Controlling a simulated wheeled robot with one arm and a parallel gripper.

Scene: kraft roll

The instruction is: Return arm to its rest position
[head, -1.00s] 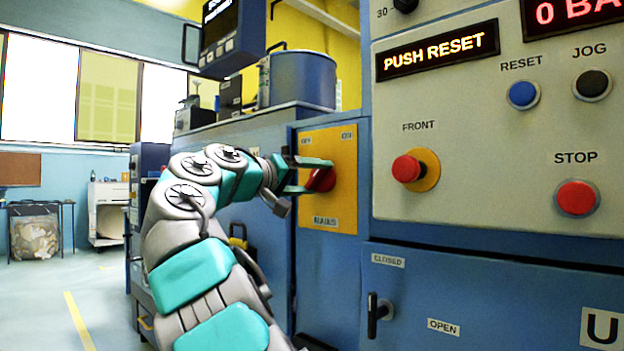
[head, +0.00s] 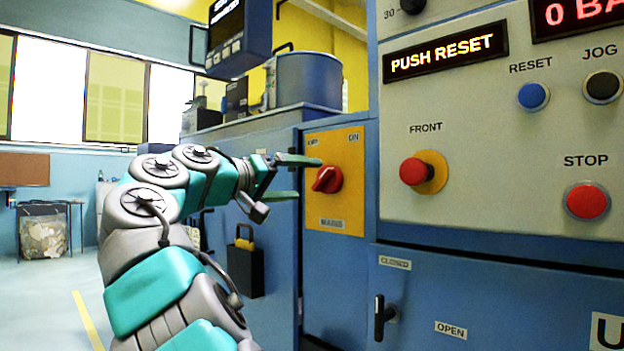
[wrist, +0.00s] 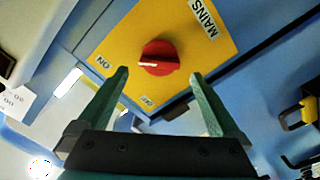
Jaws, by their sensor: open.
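My gripper (head: 298,177) is open and empty, its two green fingers apart. It is just left of the red mains switch knob (head: 327,179) on the yellow panel (head: 347,207) in the head view. In the wrist view the red knob (wrist: 160,58) lies ahead of and between the spread fingertips (wrist: 158,75), with a visible gap and no contact. The knob's pointer is tilted, and in the wrist view its white mark lies on the side toward the ON label. My arm is bent at the left of the head view.
The control panel (head: 480,130) at right carries the FRONT (head: 415,171) and STOP (head: 586,201) buttons, and its display reads PUSH RESET. A black padlock-like box (head: 245,268) hangs on the blue cabinet under my gripper. A pot (head: 308,80) stands above. Open floor lies left.

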